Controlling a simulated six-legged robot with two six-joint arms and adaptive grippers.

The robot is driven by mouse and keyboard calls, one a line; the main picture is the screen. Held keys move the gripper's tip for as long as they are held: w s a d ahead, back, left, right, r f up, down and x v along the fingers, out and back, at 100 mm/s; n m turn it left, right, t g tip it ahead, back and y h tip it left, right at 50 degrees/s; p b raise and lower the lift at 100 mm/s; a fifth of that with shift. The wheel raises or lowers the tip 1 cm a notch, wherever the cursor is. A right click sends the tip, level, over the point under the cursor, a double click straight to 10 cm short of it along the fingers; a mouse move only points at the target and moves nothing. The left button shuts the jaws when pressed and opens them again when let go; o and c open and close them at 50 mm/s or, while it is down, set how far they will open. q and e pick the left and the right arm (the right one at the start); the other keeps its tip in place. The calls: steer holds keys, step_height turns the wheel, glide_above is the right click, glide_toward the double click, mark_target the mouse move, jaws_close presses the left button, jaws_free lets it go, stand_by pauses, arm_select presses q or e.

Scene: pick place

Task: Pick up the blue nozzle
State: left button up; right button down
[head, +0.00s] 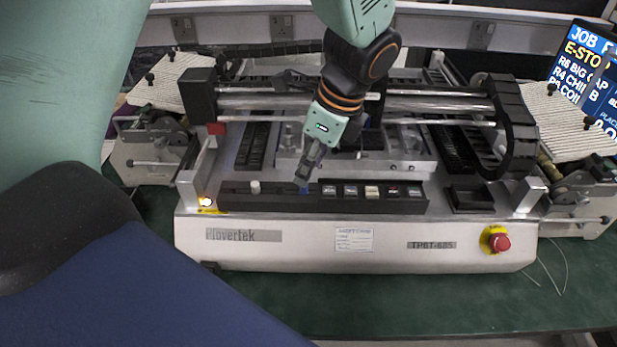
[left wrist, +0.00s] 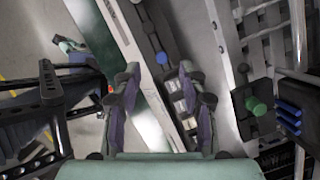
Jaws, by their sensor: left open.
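The blue nozzle (head: 304,191) stands in a long black rack (head: 270,203) along the front of the machine. In the left wrist view the blue nozzle (left wrist: 162,58) shows as a small blue top, beyond the tips and roughly between the two fingers. My left gripper (head: 304,178) hangs just above the blue nozzle in the head view and partly covers it. In the left wrist view the left gripper (left wrist: 158,80) has its fingers apart with nothing between them. Whether a finger touches the nozzle cannot be told. My right gripper is not in view.
A white nozzle (head: 255,187) stands left of the blue one in the rack. Several labelled blocks (head: 371,192) sit to its right. A red emergency stop button (head: 497,241) is at the front right. Machine rails (head: 440,104) lie behind the rack.

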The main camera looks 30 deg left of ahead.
mark_target(304, 193)
arm_select(q)
steer(key=b+x, duration=0.1)
steer(key=x, duration=0.3)
steer(key=shift+f, duration=0.35)
steer(key=shift+w+f, duration=0.2)
steer(key=shift+s+r, duration=0.1)
steer(key=shift+c, duration=0.3)
steer(key=shift+d, duration=0.1)
steer(key=shift+c, duration=0.8)
steer(key=c, duration=0.6)
